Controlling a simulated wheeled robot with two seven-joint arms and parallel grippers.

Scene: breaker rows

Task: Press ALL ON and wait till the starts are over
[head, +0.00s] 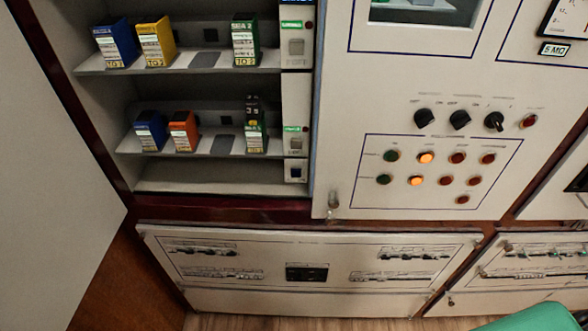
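An open cabinet at the upper left holds two rows of breaker-like modules. The upper shelf has a blue module (116,43), a yellow module (156,42) and a green module (245,40). The lower shelf has a blue module (149,131), an orange module (183,131) and a dark green module (255,126). A narrow strip at the right of the shelves carries an upper pale switch (296,47), a lower pale switch (296,146) and a small dark button (296,172). I cannot read which control is ALL ON. Neither gripper is in view.
A pale panel right of the shelves has black knobs (424,118) and several small lamps or buttons; two glow orange, one upper (426,158) and one lower (416,180). A pale door or wall (50,170) fills the left. A green object (545,318) shows at the bottom right.

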